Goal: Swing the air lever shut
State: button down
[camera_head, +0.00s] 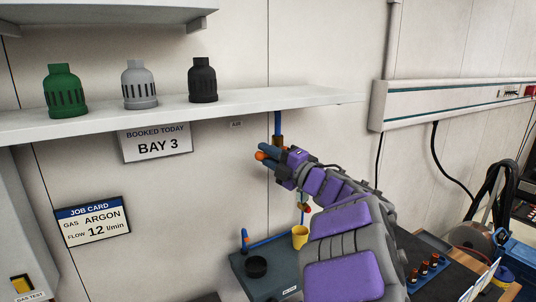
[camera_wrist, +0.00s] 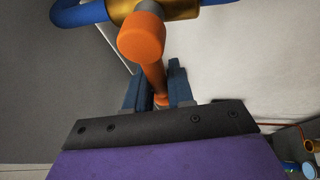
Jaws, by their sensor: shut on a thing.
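The air lever is orange; its end (camera_head: 260,155) shows at my fingertips in the head view. In the wrist view the lever (camera_wrist: 141,40) runs from its round hub at the brass valve body (camera_wrist: 178,8) down between my two blue-grey fingers. My gripper (camera_head: 268,152) is shut on the lever, and its fingers also show in the wrist view (camera_wrist: 158,88). The blue air pipe (camera_head: 278,122) comes down from under the shelf to the brass valve (camera_head: 277,142). My fingers and wrist hide part of the lever and valve in the head view.
A white shelf (camera_head: 250,100) holding green, grey and black nozzle-like parts is just above my gripper. Below are a grey-blue case (camera_head: 262,281), a yellow cup (camera_head: 300,236) and a dark round piece (camera_head: 256,267). A rail (camera_head: 455,103) is on the right wall.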

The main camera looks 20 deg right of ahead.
jog(key=shift+f+n+g, duration=0.4)
jog(key=shift+f+n, duration=0.1)
jog(key=shift+f, duration=0.05)
jog(key=c, duration=1.1)
grip_release()
jog(key=shift+r, duration=0.1)
jog(key=shift+r, duration=0.1)
jog(key=shift+s+d, duration=0.1)
jog(key=shift+s, duration=0.1)
jog(key=p+v, duration=0.1)
jog(key=v, duration=0.7)
jog(key=p+v, duration=0.1)
jog(key=v, duration=0.8)
jog(key=shift+f, duration=0.25)
jog(key=shift+w, duration=0.1)
